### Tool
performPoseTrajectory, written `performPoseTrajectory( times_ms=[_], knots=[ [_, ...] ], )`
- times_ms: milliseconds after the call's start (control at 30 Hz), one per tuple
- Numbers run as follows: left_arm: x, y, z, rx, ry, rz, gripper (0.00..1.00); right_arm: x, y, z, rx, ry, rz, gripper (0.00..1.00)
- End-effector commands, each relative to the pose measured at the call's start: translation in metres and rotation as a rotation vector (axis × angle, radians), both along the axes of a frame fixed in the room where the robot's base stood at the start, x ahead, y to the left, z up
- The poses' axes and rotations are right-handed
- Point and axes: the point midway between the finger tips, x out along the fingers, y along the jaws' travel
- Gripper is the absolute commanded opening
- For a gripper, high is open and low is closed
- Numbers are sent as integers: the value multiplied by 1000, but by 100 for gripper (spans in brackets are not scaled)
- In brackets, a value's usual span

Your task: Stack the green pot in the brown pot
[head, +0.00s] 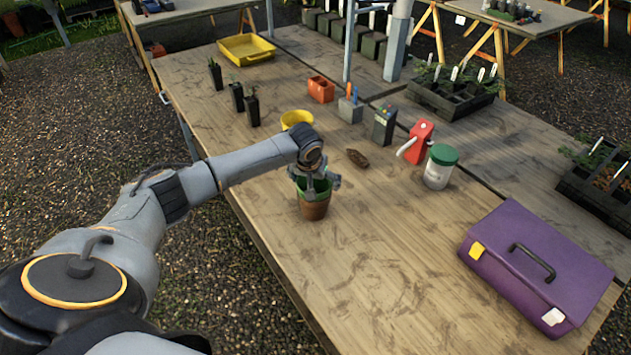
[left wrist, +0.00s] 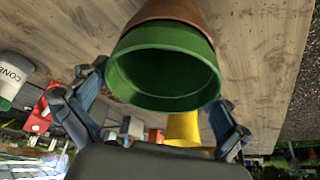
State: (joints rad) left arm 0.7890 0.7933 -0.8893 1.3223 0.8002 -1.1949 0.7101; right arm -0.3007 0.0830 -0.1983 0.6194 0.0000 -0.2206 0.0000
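The green pot (head: 318,187) sits upright inside the brown pot (head: 314,211) on the wooden table, with its green rim standing above the brown one. In the left wrist view, the open mouth of the green pot (left wrist: 165,72) faces me, and the brown pot (left wrist: 172,12) shows behind it. My left gripper (head: 315,181) is just above the pots. Its fingers are spread on either side of the green rim, close to it, and look open; a light touch cannot be ruled out. My right gripper is not in view.
A yellow pot (head: 297,119) stands just behind. A brown lump (head: 357,158), a red watering can (head: 416,142) and a white jar with green lid (head: 440,167) are to the right. A purple toolbox (head: 536,266) lies at front right. The table in front of the pots is clear.

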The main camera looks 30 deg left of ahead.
Motion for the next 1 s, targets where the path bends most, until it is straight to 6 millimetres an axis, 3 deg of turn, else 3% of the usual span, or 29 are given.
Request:
performPoseTrajectory(
  times_ms=[233,367,800,1000],
  knots=[
    [0,0,3,1,-2,0,100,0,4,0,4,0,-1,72],
    [1,0,16,1,-5,-1,100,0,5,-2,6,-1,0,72],
    [-34,-10,99,1,-4,-1,100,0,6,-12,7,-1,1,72],
    [-42,-13,120,-1,-2,-1,100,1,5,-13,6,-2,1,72]
  ],
)
